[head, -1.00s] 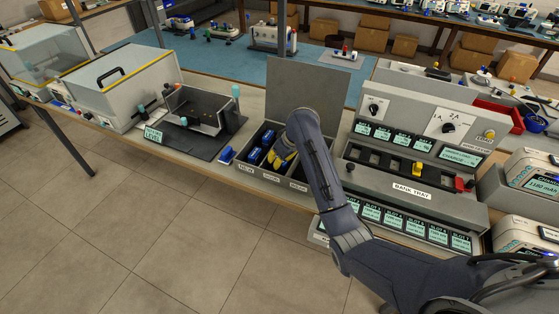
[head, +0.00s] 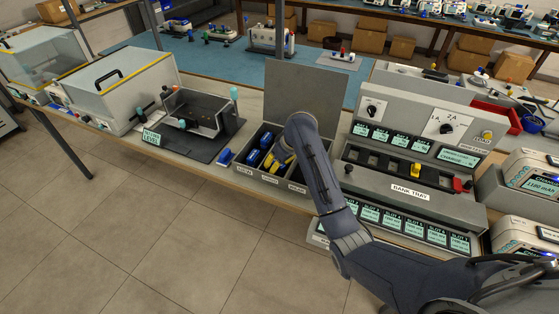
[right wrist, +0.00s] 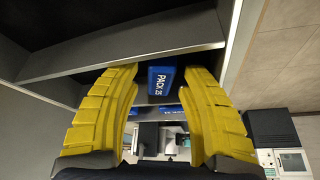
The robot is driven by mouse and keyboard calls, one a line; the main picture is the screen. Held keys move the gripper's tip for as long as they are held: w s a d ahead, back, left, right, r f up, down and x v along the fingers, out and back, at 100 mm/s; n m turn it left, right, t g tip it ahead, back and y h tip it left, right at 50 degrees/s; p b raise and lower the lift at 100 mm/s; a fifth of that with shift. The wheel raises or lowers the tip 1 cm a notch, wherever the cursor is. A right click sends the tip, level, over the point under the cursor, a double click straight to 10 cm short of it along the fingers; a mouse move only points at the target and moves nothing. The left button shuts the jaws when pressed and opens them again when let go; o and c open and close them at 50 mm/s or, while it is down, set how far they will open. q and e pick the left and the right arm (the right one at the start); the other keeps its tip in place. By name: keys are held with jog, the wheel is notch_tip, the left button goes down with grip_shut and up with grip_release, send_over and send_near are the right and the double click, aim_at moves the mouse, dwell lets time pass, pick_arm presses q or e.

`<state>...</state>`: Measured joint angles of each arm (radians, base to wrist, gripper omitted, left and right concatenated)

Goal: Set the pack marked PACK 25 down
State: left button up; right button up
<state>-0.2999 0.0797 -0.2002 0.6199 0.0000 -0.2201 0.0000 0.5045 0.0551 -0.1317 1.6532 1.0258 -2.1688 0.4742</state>
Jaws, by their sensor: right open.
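The pack marked PACK 25 (right wrist: 161,84) is blue with white lettering. In the right wrist view it shows between the two yellow fingers of my right gripper (right wrist: 163,72), with a gap to each finger. The gripper is open. In the head view, my right gripper (head: 282,160) is low over the grey sectioned box (head: 240,181), its yellow fingers partly hidden by my wrist. Blue packs (head: 253,157) lie in the box to the left of the fingers. I cannot tell which compartment PACK 25 rests in. My left gripper is not in view.
The box's raised lid (head: 305,95) stands behind my gripper. Grey dividers (right wrist: 125,58) run close to the fingers. The bank tray (head: 400,185) is to the right.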

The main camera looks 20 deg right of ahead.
jog(key=v, duration=1.2)
jog(key=shift+d+r, duration=0.1)
dwell(1.2)
